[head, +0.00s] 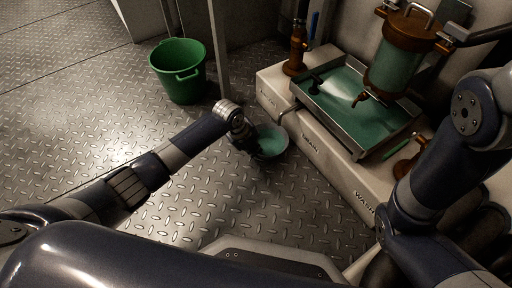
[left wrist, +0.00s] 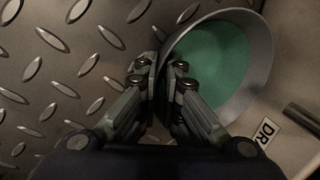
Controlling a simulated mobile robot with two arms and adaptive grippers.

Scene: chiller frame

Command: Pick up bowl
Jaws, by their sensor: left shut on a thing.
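The bowl (head: 272,143) is round and grey outside with a green inside. It is beside the front of the white ledge in the head view. My left gripper (head: 248,143) is at the bowl's left edge. In the left wrist view, the bowl (left wrist: 222,62) fills the upper right, and the gripper's fingers (left wrist: 166,78) are shut on its near left rim. I cannot tell whether the bowl touches the floor. My right arm shows at the right of the head view, but its gripper is out of sight.
A green bucket (head: 180,73) stands on the patterned metal floor (head: 95,75) at the back left, near a thin post (head: 218,50). The white ledge (head: 318,146), marked "DRAIN", carries a metal tray (head: 345,138) below a brown-and-green vessel (head: 392,66). Floor left of the bowl is clear.

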